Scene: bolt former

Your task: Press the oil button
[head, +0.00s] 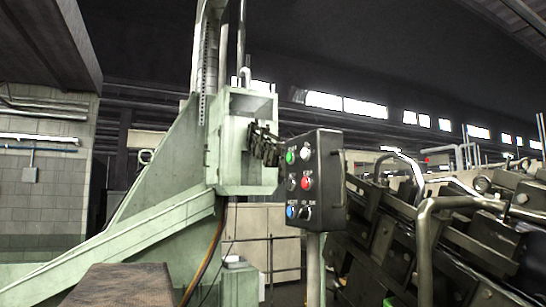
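A dark control box (327,187) stands on a pale post right of the picture's middle, its button face turned to the left and toward me. The face carries a green button (290,157), a white button (305,153), a red button (307,183), a blue button (291,212) and smaller dark controls. The labels are too small to read, so I cannot tell which button is the oil button.
A pale green machine frame (170,190) rises left of the panel, with a dark linkage-like part (264,144) close to the box's left side. Heavy dark machinery with bent metal pipes (425,240) crowds the right. A brown block-like surface (120,286) lies at the lower left.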

